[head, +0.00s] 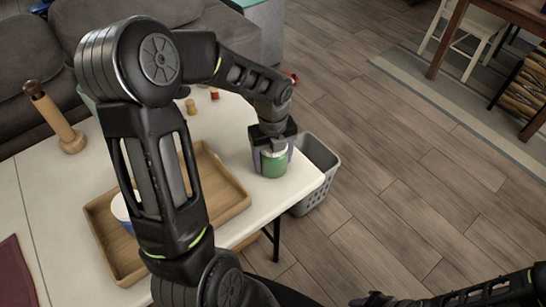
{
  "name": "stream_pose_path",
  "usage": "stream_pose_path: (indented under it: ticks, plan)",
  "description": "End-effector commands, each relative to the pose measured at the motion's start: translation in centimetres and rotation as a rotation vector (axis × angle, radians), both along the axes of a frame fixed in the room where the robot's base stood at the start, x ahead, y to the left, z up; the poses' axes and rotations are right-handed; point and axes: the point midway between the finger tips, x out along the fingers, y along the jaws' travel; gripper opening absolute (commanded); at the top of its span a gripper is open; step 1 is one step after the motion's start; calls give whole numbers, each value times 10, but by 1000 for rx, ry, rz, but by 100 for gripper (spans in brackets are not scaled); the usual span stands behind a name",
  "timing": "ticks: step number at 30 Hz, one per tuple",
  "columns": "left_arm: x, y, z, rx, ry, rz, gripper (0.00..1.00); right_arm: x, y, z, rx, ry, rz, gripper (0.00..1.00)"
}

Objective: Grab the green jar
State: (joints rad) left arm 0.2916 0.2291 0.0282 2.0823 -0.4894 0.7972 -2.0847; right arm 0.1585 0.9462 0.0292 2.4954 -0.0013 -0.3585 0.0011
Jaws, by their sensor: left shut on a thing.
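The green jar (273,164) has a pale lid and stands upright near the right corner of the white table (245,227). My left gripper (272,156) comes down over it from above, with its fingers at the jar's sides, and is shut on it. The gripper body hides part of the jar's top. I cannot tell whether the jar's base touches the table. My right arm (455,298) shows at the lower right corner; its gripper's fingers are not clear.
A wooden tray (232,196) holds a blue and white cup (121,208), partly behind my arm. A wooden grinder (58,122) stands at the left. Small bottles (191,106) stand behind. A grey basket (318,170) is beside the table's right edge.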

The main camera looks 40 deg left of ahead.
Motion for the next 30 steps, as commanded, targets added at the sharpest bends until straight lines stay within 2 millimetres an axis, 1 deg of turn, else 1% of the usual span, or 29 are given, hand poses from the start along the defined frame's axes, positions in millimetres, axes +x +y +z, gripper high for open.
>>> stream_pose_path:
  ticks: [7,11,14,21,24,27,30]
  plan:
    - [1,0,1,0,-1,0,17,0,0,0,0,0,0,36]
    - [1,0,9,1,-4,1,17,0,0,1,0,0,0,36]
    - [1,0,22,2,-5,1,17,0,0,2,0,0,0,36]
    - [2,0,69,2,-6,0,17,0,0,3,0,0,0,36]
    - [1,0,86,1,-6,0,17,0,0,4,0,0,0,36]
    - [1,0,96,1,-3,-1,17,0,0,4,0,0,0,36]
    - [1,0,101,1,-2,-1,17,0,0,4,0,0,0,36]
